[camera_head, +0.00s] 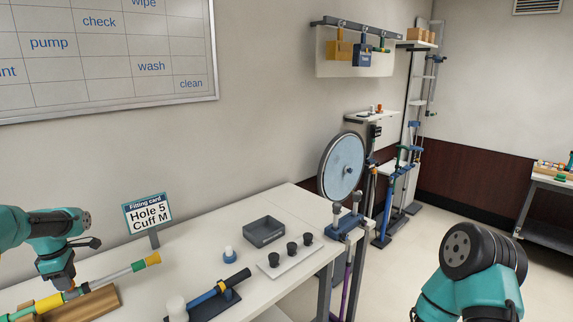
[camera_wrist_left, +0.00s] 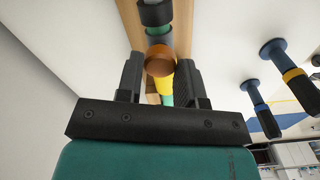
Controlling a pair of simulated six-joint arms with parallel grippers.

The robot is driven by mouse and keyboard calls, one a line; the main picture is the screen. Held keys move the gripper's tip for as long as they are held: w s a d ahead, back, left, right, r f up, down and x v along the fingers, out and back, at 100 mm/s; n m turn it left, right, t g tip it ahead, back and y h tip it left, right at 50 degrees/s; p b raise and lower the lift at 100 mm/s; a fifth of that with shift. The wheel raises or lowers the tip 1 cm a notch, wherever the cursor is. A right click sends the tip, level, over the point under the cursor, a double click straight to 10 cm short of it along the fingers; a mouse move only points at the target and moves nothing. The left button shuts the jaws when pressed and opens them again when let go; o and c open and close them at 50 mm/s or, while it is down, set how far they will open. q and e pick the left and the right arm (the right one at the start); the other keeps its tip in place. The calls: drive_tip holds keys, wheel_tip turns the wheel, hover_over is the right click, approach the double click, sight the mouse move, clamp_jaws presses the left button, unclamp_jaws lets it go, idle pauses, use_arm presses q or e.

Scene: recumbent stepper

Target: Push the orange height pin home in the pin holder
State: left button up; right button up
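An orange-brown round head (camera_wrist_left: 160,60), which looks like the height pin, shows end-on between the fingers of my left gripper (camera_wrist_left: 161,75) in the left wrist view. The fingers flank it closely; I cannot tell whether they touch it. Yellow and green pole parts (camera_wrist_left: 167,84) show behind it. In the head view my left gripper (camera_head: 63,280) is over the yellow, green and grey pole (camera_head: 112,275) lying across a wooden holder (camera_head: 92,306). The pin is not distinct there, and how deep it sits cannot be seen. I cannot identify the pin holder for certain. My right gripper is out of view.
A fitting card (camera_head: 148,213) reads "Hole 5, Cuff M". A wheel machine (camera_head: 342,165) stands beyond.

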use_arm(q)
clamp_jaws()
drive_tip(key=shift+r, duration=2.5)
